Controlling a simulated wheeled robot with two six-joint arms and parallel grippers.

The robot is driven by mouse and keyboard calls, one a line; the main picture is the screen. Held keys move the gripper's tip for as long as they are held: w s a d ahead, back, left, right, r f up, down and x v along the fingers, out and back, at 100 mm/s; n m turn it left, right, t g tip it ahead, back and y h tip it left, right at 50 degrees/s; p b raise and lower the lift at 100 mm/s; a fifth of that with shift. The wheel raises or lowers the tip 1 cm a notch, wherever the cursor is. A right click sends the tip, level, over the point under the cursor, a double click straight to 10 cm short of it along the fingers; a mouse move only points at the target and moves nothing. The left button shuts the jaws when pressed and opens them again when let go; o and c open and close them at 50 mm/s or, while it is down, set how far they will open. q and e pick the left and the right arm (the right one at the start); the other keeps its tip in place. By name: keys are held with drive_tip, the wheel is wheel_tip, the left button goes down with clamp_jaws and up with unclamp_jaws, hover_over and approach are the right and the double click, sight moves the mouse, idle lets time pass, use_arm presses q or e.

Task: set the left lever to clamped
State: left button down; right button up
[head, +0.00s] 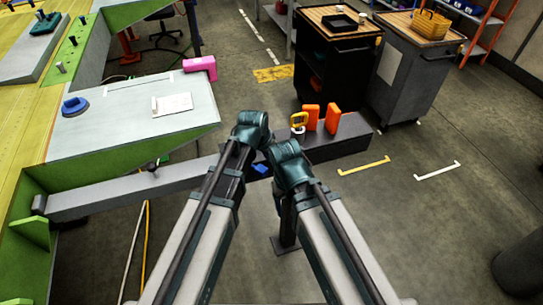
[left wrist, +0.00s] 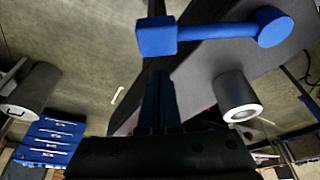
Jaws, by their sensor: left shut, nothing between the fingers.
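A blue lever (left wrist: 210,33) shows large in the left wrist view, with a square block at one end and a round end at the other. It lies across the top of that view, over a grey beam. My left gripper (left wrist: 158,80) is shut and empty, its tips below the square block; I cannot tell whether they touch. In the head view a small blue part (head: 260,168) shows between my two arms; the rest is hidden. My arms hide the left gripper there. My right wrist is right of the left one; its fingers do not show.
The grey beam (head: 110,197) runs behind my arms. A sloped grey panel (head: 140,115) is at left.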

sight(264, 168)
use_arm(q)
drive_tip(key=shift+s+a+r, duration=0.15)
drive_tip(key=shift+s+a, duration=0.45)
drive_tip(key=shift+s, duration=0.35)
drive_tip(key=shift+s+a, duration=0.1)
drive_tip(key=shift+s, duration=0.05)
drive_tip(key=shift+s+a+m, duration=0.35)
drive_tip(key=shift+s+m, duration=0.35)
drive_tip(key=shift+m, duration=0.1)
drive_tip(key=s+a+m+g+h, duration=0.1)
drive_tip(key=s+a+m+g, duration=0.2)
drive_tip(key=a+m, duration=0.6)
drive_tip(key=s+a, duration=0.2)
drive_tip(key=shift+a+h, duration=0.3)
drive_tip(key=shift+a, duration=0.05)
drive_tip(key=shift+a, duration=0.15)
